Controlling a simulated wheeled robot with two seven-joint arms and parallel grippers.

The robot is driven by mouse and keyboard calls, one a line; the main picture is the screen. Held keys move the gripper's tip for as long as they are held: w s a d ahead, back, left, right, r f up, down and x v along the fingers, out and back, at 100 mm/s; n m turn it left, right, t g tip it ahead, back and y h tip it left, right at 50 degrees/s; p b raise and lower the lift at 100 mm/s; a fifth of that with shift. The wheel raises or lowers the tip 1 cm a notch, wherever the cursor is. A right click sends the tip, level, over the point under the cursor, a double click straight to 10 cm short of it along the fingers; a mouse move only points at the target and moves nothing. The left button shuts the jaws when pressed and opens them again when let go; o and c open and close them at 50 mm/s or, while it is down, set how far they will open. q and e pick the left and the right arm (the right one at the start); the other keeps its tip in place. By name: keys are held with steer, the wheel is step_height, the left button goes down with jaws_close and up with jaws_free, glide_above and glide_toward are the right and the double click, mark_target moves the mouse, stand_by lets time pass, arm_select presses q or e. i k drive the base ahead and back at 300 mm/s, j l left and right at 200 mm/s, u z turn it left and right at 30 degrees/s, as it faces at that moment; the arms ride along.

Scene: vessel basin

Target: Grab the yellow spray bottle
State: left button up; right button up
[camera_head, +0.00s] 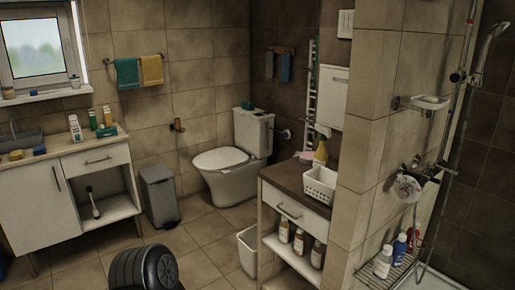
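A yellow spray bottle (320,152) with a pale spray head stands on the dark brown top of a small cabinet (284,176), right of the middle of the head view. Its lower part is partly hidden behind a white basket (319,184). Neither of my grippers shows in this view, and nothing is seen touching the bottle.
A tiled wall corner (356,150) stands close to the right of the cabinet. A white bin (248,250) stands at its left, with a toilet (226,160) behind. Several bottles fill its lower shelf. A grey bin (159,195) stands farther left; some floor between is clear.

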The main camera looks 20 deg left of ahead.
mark_target(321, 158)
steer(key=i+j+z, duration=0.1)
steer(key=z, duration=0.8)
steer(key=i+j+z, duration=0.2)
steer(key=j+z, duration=0.2)
steer(key=j, duration=0.15)
steer(key=i+j+z, duration=0.1)
steer(key=j+z, duration=0.3)
steer(key=j, duration=0.2)
steer(key=j+z, duration=0.4)
steer(key=j, duration=1.25)
steer(key=k+j+z, duration=0.1)
steer(key=j, duration=1)
